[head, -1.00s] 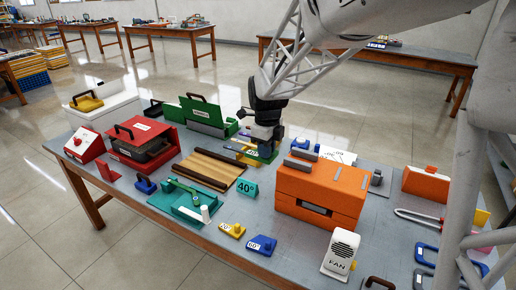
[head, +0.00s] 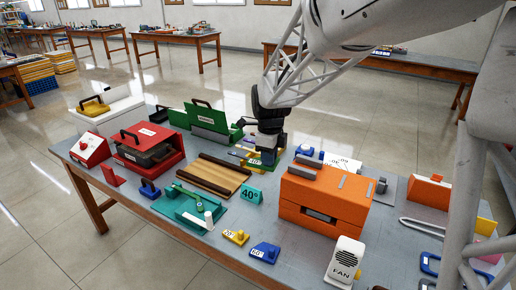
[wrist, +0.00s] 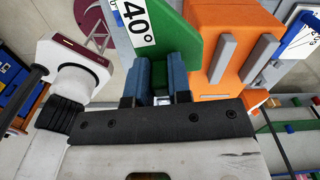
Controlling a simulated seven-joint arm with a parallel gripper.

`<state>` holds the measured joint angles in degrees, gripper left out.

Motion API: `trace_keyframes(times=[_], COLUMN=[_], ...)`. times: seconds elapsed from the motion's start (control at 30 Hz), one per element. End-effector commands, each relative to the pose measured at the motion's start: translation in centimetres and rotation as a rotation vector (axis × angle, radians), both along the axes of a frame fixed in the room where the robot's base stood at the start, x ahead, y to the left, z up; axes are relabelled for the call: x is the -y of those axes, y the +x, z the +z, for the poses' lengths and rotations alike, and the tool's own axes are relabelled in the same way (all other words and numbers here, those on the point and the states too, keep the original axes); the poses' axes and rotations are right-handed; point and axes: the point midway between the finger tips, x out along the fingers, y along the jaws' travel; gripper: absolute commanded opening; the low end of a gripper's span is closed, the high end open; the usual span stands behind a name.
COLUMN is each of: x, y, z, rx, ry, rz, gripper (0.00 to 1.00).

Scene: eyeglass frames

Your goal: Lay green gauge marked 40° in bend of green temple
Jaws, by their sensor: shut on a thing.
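My gripper (wrist: 160,95) is shut on the green gauge (wrist: 182,42), a flat green plate with a white label reading 40°. Its blue fingers stand on either side of the plate in the wrist view. In the head view, the green gauge (head: 254,163) shows low under my gripper (head: 266,154), behind the wooden slats. I cannot tell whether it touches the table. The green temple (head: 186,195) appears as a thin dark green bar on a teal fixture (head: 183,211) at the front left. A teal block marked 40° (head: 252,194) stands right of that fixture.
A large orange case (head: 325,200) stands right of my gripper. A brown slatted rack (head: 213,177) lies between gripper and teal fixture. A yellow gauge (head: 236,237), a blue gauge (head: 265,252) and a white fan (head: 344,260) sit along the front.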

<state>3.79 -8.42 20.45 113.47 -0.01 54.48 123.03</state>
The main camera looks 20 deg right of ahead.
Motion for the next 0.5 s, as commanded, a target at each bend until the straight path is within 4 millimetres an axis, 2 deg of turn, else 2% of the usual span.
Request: trace_keyframes(times=[0.5], x=[-1.8], y=[1.4], z=[-1.6], rx=[-0.001], ry=[0.0], rz=[0.579], gripper=[0.0])
